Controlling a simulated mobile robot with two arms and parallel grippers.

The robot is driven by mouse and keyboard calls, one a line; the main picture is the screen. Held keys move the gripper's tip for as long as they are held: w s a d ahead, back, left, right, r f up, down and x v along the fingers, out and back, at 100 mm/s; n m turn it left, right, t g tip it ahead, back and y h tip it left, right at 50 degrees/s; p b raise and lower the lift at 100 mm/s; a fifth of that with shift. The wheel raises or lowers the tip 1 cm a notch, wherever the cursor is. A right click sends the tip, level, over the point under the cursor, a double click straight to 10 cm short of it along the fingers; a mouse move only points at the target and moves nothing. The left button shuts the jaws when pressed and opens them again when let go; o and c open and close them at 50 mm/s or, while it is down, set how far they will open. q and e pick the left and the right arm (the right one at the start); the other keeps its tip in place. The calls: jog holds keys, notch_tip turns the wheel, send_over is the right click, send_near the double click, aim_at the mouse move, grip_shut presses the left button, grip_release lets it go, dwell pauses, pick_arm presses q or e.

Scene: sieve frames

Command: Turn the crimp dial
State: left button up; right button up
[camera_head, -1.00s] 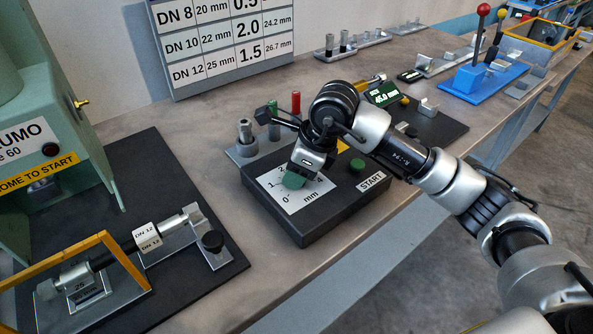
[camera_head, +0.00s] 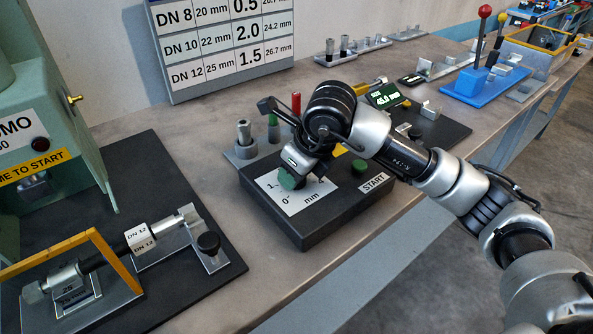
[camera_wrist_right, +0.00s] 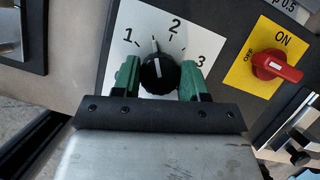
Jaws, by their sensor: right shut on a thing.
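The crimp dial (camera_wrist_right: 159,73) is a black knob with a white pointer line, on a white plate (camera_wrist_right: 205,22) with numbers. In the right wrist view its pointer aims at a tick between 1 and 2. My right gripper (camera_wrist_right: 158,80) has its green fingertips on both sides of the knob, shut on it. In the head view the right gripper (camera_head: 291,180) reaches down onto the dial plate (camera_head: 291,201) on top of the dark control box (camera_head: 303,235). There the fingers and hand hide the knob. My left gripper is not in view.
A green START button (camera_head: 359,166) sits right of the dial. A red switch (camera_wrist_right: 275,66) on a yellow ON/OFF plate is beside it. A green press (camera_head: 45,120) and a clamped hose (camera_head: 110,250) stand at left. The bench in front of the control box is clear.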

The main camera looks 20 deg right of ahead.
jog(key=o, duration=0.9)
jog(key=shift+o, duration=0.2)
jog(key=v, duration=1.1)
jog(key=shift+f, duration=0.15)
